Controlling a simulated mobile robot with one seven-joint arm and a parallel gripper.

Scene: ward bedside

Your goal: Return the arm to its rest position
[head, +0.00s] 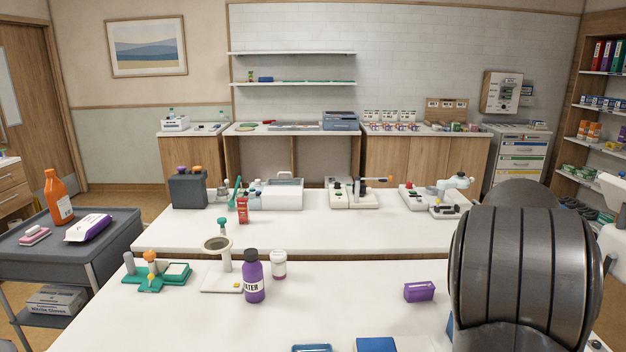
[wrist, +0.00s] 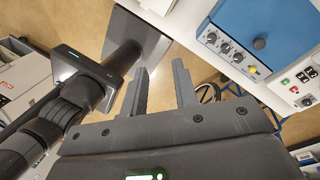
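My arm (head: 525,275) fills the right foreground of the head view as a large dark, rounded link. It hides part of the near table and what lies behind it. My gripper (wrist: 160,82) shows in the wrist view, with two dark fingers standing apart and nothing between them. Beyond the fingers is the tan floor, and no object touches them. The gripper itself does not show in the head view.
On the near white table (head: 330,325) stand a purple bottle (head: 254,280), a white jar (head: 279,264), and a purple box (head: 419,291). A grey cart (head: 60,250) is at left. In the wrist view, a blue-panelled device (wrist: 262,32) lies right of the fingers.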

